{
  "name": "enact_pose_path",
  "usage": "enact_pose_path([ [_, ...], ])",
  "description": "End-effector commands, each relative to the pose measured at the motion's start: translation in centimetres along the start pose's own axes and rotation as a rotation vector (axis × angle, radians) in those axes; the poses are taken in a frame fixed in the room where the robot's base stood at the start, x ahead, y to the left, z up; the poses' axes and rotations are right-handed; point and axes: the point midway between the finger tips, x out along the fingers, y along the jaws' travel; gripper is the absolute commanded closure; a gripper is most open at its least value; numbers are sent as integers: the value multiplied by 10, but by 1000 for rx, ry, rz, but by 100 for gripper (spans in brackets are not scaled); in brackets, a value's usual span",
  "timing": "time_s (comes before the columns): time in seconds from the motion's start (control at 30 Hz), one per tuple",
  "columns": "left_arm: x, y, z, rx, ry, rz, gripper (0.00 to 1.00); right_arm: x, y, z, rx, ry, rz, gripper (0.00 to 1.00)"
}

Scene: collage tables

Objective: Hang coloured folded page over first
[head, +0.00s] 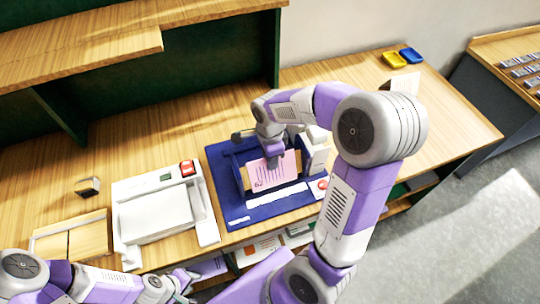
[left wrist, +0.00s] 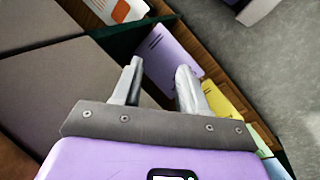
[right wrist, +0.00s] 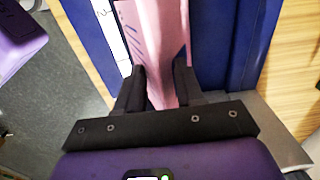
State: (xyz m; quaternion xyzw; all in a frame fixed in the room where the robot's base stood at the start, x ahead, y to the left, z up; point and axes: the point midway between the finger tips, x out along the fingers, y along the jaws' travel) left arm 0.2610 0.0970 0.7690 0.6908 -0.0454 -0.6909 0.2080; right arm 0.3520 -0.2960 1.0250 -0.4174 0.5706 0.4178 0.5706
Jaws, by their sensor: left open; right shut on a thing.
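A pink folded page (head: 265,176) with printed lines hangs in front of the blue stand (head: 218,160) in the head view. My right gripper (head: 274,158) is shut on the page from above. In the right wrist view the pink page (right wrist: 155,35) runs between the dark fingers of the right gripper (right wrist: 160,85), over the blue stand (right wrist: 225,40). Whether the page touches the stand's bar, I cannot tell. My left gripper (head: 186,282) is low at the desk's front edge. Its fingers are apart and empty in the left wrist view (left wrist: 160,85).
A wooden tray (head: 70,238) and a small dark block (head: 88,187) lie further left. Yellow (head: 391,60) and blue (head: 411,56) dishes sit at the back right. A shelf under the desk holds coloured folders.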

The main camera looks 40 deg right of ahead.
Motion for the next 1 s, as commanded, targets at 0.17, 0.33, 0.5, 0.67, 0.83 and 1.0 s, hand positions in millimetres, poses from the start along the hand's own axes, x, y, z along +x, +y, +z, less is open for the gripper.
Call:
enact_pose_path([
  [0.17, 0, 0, 0, 0, 0, 0, 57, 0, 0, 0, 0, 0, 0, 57],
  [0.33, 0, 0, 0, 0, 0, 0, 57, 0, 0, 0, 0, 0, 0, 33],
  [0.5, 0, 0, 0, 0, 0, 0, 57, 0, 0, 0, 0, 0, 0, 33],
  [0.67, -2, 1, 0, 0, 0, 0, 57, -5, 0, 0, 0, 0, -1, 33],
  [0.83, -7, 3, 0, 0, 0, 0, 57, -31, -1, 0, 1, -2, -4, 33],
  [1.0, -12, 5, 0, 0, 0, 0, 57, -59, -1, 0, 0, -2, -4, 33],
])
